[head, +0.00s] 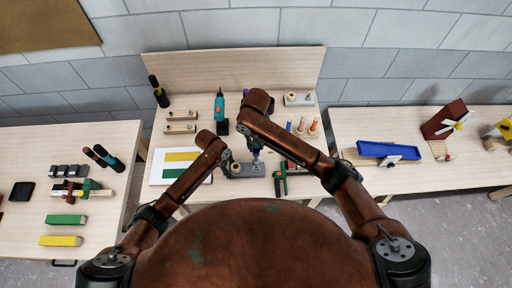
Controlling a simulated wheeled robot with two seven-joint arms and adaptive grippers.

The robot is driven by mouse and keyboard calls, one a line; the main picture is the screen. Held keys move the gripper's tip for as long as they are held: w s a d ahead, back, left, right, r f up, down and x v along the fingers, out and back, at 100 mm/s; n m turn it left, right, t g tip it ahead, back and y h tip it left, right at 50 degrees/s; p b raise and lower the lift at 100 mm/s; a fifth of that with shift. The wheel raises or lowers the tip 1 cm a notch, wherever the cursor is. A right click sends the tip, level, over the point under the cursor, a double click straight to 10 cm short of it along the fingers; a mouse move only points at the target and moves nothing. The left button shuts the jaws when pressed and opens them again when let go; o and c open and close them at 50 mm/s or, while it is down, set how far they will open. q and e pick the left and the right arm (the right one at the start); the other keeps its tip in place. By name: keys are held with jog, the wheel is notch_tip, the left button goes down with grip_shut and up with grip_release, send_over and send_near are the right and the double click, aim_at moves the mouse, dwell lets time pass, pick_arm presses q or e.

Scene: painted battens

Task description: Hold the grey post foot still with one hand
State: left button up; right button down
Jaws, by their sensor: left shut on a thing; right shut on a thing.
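The grey post foot (243,170) sits on the middle table near its front edge. My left gripper (228,162) reaches it from the left and is shut on its left end. My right gripper (256,157) points down just above the foot's right part. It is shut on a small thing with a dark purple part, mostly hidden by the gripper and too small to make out. A green and black clamp-like tool (280,178) lies just right of the foot.
A white sheet with yellow and green battens (183,156) lies left of the foot. A teal drill (219,107) and wooden blocks (181,121) stand behind. A blue tray (388,150) is on the right table. Green and yellow battens (62,240) lie on the left table.

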dwell(0.3)
pick_arm(q)
jog(key=o, duration=1.2)
jog(key=shift+c, duration=0.2)
jog(key=shift+r, duration=0.1)
jog(key=v, duration=1.1)
jog(key=shift+a+r, duration=0.2)
jog(key=shift+r, duration=0.15)
